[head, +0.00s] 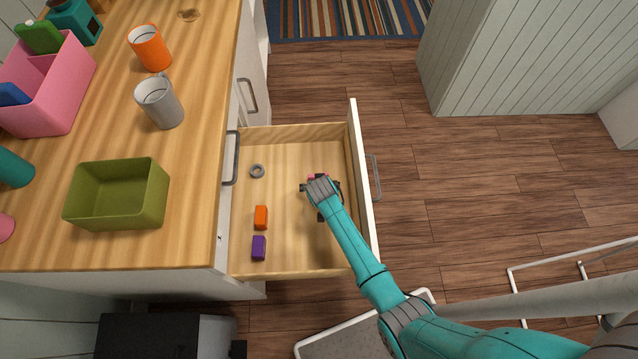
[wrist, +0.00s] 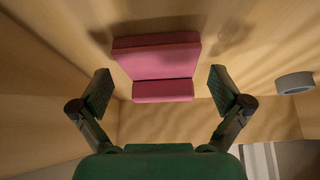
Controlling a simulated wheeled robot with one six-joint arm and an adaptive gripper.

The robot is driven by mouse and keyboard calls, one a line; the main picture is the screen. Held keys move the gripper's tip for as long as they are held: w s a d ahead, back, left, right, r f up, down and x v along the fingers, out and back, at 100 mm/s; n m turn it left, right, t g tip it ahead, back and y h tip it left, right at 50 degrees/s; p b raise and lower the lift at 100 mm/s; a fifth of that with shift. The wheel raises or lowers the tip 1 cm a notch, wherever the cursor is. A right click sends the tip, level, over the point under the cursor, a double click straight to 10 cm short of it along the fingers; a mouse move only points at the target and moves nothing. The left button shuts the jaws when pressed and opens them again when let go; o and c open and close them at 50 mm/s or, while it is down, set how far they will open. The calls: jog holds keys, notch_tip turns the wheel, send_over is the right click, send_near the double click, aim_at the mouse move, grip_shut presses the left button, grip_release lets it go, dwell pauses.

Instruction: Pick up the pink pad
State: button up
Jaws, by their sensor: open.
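The pink pad (wrist: 158,58) lies on the wooden floor of the open drawer (head: 300,133). In the wrist view it shows between and just beyond my open fingers. My gripper (wrist: 163,92) is open and empty, with one finger on each side of the pad's near end, apart from it. In the head view my gripper (head: 320,190) is inside the drawer near its front panel. It hides most of the pink pad (head: 318,177), of which only a small bit shows.
In the drawer lie a grey ring (head: 257,171), an orange block (head: 261,217) and a purple block (head: 259,248), left of my gripper. The drawer's white front (head: 362,185) stands close on the right. The counter holds a green bin (head: 118,195), an orange mug (head: 150,49) and a grey mug (head: 160,104).

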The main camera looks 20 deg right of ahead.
jog(key=shift+w+f, duration=0.15)
jog(key=shift+f, duration=0.1)
jog(key=c, duration=1.1)
jog(key=shift+r, duration=0.1)
notch_tip(320, 180, up, 10)
jog(key=shift+f, duration=0.1)
